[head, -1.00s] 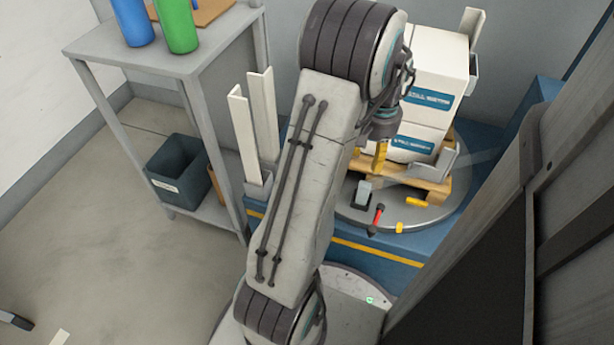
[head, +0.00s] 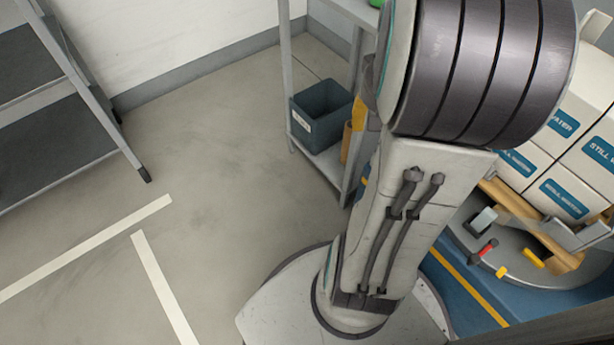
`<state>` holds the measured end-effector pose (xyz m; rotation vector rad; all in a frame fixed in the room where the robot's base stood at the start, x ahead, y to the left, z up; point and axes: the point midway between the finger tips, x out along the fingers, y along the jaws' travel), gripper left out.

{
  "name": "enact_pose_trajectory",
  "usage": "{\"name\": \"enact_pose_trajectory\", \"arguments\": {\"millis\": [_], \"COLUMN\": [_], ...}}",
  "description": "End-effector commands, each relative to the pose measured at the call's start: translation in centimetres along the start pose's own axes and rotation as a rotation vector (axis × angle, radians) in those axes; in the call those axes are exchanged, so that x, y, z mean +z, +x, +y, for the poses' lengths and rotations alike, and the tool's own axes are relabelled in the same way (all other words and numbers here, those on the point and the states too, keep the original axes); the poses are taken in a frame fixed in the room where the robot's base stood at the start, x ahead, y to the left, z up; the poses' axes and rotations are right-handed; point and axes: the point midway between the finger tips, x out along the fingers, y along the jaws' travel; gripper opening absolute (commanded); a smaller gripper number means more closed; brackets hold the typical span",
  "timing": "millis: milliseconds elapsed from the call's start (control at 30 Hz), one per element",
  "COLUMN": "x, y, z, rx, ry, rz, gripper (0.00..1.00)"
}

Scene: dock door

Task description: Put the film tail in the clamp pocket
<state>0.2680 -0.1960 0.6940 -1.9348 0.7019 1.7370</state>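The water cartons (head: 566,196) stand on a wooden pallet (head: 497,193) on the round turntable (head: 516,268) at the right. A faint, clear film tail (head: 513,207) seems to hang beside the lower carton; its free end is hard to make out. A small block with a pale flap and dark base (head: 483,220), perhaps the clamp pocket, sits on the turntable by a red-tipped lever (head: 488,247).
Yellow pieces (head: 532,258) lie on the turntable's near side. A grey shelf stand (head: 287,60) with a dark bin (head: 322,112) is behind my arm. A dark rack (head: 75,130) stands at upper left. The floor (head: 200,190) between is clear, with white lines.

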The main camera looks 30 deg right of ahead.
Motion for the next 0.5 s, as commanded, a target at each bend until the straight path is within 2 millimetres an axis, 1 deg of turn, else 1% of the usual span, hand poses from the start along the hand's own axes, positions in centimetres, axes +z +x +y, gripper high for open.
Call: {"name": "enact_pose_trajectory", "arguments": {"millis": [33, 100, 200, 300, 400, 500], "x": [1.1, 2.7, 5.3, 7.9, 10.2, 12.0], "y": [-0.6, -1.1, -1.8, -2.2, -2.5, -2.6], "z": [-2.5, -5.2, -8.3, -10.5, -11.8, -12.7], "rx": [-0.01, -0.022, -0.042, -0.062, -0.08, -0.095], "ry": [-0.083, -0.177, -0.306, -0.42, -0.515, -0.589], "rz": [0.014, 0.028, 0.047, 0.062, 0.074, 0.084], "gripper": [0.46, 0.46, 0.46, 0.46, 0.46, 0.46]}}
